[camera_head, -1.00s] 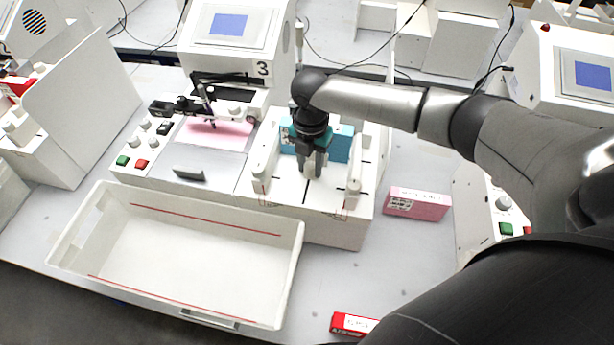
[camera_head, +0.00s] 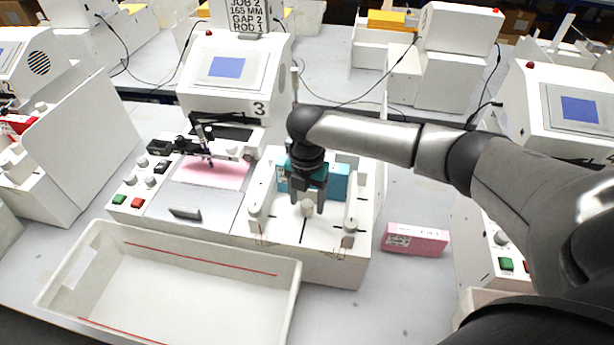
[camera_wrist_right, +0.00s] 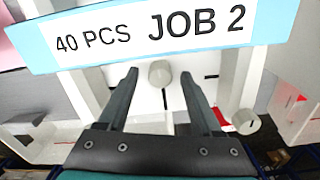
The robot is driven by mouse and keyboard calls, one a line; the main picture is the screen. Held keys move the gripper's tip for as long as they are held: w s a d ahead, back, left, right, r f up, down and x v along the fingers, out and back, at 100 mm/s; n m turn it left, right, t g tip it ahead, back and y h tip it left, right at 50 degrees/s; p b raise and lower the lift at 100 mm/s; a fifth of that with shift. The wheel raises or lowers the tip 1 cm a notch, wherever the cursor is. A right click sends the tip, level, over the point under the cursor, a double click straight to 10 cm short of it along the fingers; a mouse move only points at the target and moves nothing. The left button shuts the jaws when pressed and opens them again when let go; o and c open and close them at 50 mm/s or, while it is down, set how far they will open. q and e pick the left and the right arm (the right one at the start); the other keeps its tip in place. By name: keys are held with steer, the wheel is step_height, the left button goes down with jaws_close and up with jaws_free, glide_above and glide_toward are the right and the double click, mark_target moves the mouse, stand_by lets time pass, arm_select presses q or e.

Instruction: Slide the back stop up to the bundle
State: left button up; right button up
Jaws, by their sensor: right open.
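The bundle is a teal block (camera_head: 335,182) standing on the white feeder bed (camera_head: 277,225) of station 3. In the right wrist view its white label (camera_wrist_right: 150,30) reads "40 PCS JOB 2". A pale round knob (camera_head: 307,209), which looks like the back stop's handle, stands on the bed in front of the bundle. It also shows in the right wrist view (camera_wrist_right: 159,73). My right gripper (camera_head: 309,211) is open, pointing down, with one finger on each side of the knob. A gap shows between knob and fingers in the wrist view. The left gripper is out of view.
White side guides with knobs (camera_head: 349,240) flank the bed. A white tray (camera_head: 200,290) lies in front, and a pink box (camera_head: 414,240) lies to the right. The plotter with pink paper (camera_head: 212,172) is at left.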

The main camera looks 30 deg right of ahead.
mark_target(307, 204)
step_height(307, 204, up, 14)
stand_by(0.3)
steer(key=shift+c, duration=0.4)
